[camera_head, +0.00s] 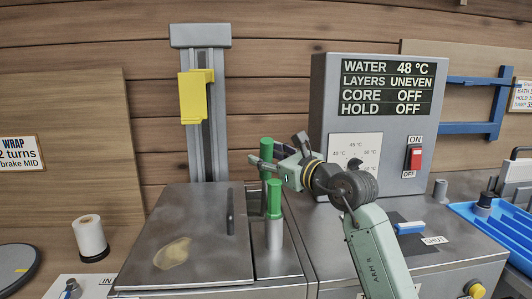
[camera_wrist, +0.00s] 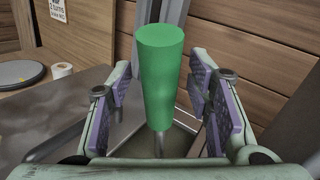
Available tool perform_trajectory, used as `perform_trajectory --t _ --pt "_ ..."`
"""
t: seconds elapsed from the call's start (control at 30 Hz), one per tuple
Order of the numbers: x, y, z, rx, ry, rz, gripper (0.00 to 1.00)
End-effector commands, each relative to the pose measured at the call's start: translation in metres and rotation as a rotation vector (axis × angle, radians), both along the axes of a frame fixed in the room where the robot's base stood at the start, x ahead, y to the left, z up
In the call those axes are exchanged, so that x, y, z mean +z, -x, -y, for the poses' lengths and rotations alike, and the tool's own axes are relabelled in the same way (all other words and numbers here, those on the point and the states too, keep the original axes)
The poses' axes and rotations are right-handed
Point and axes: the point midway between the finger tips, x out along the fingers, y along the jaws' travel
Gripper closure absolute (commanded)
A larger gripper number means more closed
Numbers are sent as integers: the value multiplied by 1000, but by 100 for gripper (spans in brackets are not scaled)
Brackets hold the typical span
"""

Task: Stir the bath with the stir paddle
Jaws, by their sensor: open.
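A stir paddle with a green handle (camera_wrist: 161,75) stands upright on a thin metal shaft in the wrist view. In the head view its green handle (camera_head: 267,152) rises from the steel bath (camera_head: 265,256), partly hidden by my gripper. A second green-topped grey post (camera_head: 274,199) shows just in front. My gripper (camera_head: 262,163) is open, with its purple-padded fingers (camera_wrist: 160,108) on both sides of the handle and visible gaps to each. The bath's water and the paddle's lower end are hidden. The display (camera_head: 388,87) reads water 48 °C, layers uneven, core off, hold off.
A steel lid (camera_head: 205,225) with a tan patch and dark handle covers the left part. A grey column (camera_head: 198,140) with a yellow block (camera_head: 196,96) stands behind. The control box with a red switch (camera_head: 415,159) and a blue tray (camera_head: 490,230) are at right.

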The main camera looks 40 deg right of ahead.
Motion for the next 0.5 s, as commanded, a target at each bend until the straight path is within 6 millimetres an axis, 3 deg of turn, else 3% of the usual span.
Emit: perform_trajectory --t 0.33,0.5 --pt "0 -5 0 0 1 0 54" --pt "0 -5 0 0 1 0 64"
